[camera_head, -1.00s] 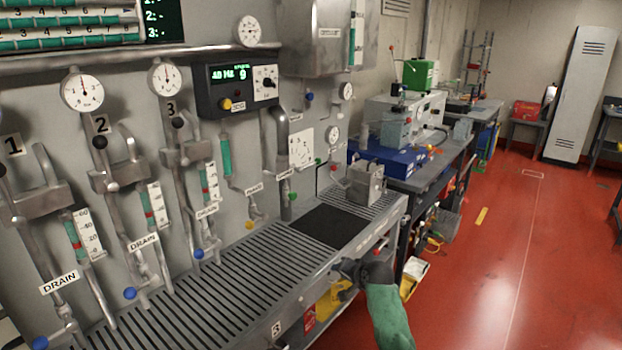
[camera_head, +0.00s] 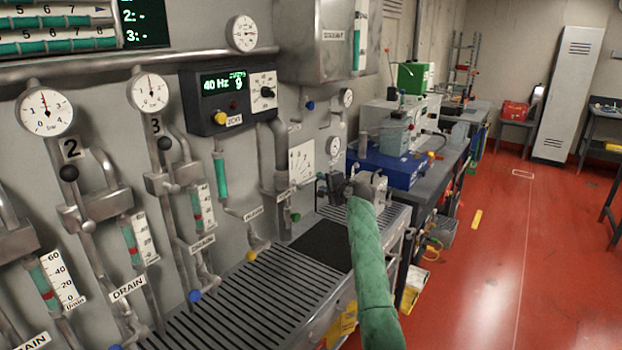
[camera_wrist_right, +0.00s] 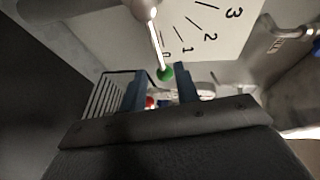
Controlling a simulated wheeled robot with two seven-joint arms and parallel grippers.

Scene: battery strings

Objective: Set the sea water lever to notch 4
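The lever is a thin pale rod with a green ball (camera_wrist_right: 166,74) at its end. It hangs from a rounded pivot in front of a white scale plate (camera_wrist_right: 205,28) with the numbers 0 to 3 in view; the rod lies by the 0. The plate also shows on the wall in the head view (camera_head: 301,160). My right gripper (camera_wrist_right: 160,84) is open, its two fingers just short of the ball, which shows between their tips. In the head view my right gripper (camera_head: 337,187) is small and partly hidden by its green-sleeved arm. My left gripper is out of view.
A slatted bench (camera_head: 245,312) with a dark mat (camera_head: 322,246) runs under the wall. Pipes with drain valves line the wall at left.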

